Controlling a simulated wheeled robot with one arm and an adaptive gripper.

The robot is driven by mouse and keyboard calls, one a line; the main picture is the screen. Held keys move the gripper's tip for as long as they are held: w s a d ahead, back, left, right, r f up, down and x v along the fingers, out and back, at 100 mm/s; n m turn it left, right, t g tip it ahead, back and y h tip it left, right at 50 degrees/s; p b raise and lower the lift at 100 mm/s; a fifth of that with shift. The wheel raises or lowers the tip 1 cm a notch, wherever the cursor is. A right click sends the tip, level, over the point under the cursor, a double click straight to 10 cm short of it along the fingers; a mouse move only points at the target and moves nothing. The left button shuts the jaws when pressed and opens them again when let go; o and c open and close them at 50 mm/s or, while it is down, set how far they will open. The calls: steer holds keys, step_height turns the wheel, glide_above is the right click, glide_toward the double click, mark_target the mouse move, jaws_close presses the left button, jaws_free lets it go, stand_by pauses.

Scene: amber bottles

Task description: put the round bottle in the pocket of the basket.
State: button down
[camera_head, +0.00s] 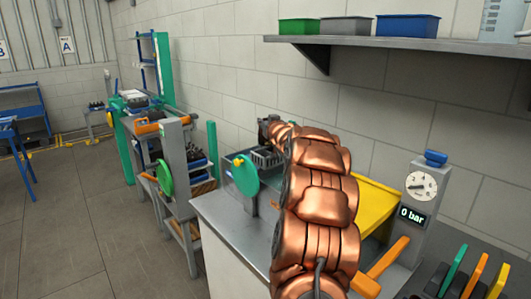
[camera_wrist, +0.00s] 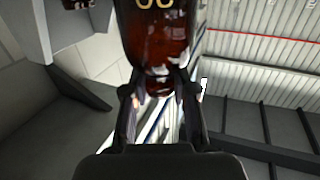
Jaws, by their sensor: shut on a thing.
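A dark amber bottle (camera_wrist: 158,38) with pale yellow marks fills the upper middle of the wrist view. Its top runs out of the picture, so I cannot tell its full shape. My gripper (camera_wrist: 158,84) is shut on its lower part as seen there, one dark finger on each side. In the head view, my gripper is mostly hidden at the far end of my copper arm, and I cannot make out the bottle. A dark grey slatted container (camera_head: 266,158), perhaps the basket, sits on the bench just below that end. Its pockets cannot be made out.
A grey bench (camera_head: 226,213) runs beneath my arm. A green disc (camera_head: 245,175) stands at its left, a yellow panel (camera_head: 374,205) and gauge post (camera_head: 424,190) at right. A wall shelf (camera_head: 370,43) holds bins above. Part of another dark bottle (camera_wrist: 75,4) shows in the wrist view.

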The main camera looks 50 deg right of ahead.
mark_target(267, 142)
steer(key=shift+f, duration=3.6)
steer(key=shift+f, duration=0.15)
steer(key=c, duration=0.9)
jaws_free()
steer(key=shift+r, duration=0.2)
steer(key=shift+b+v, duration=1.95)
steer(key=shift+v, duration=4.05)
steer(key=shift+f, duration=0.15)
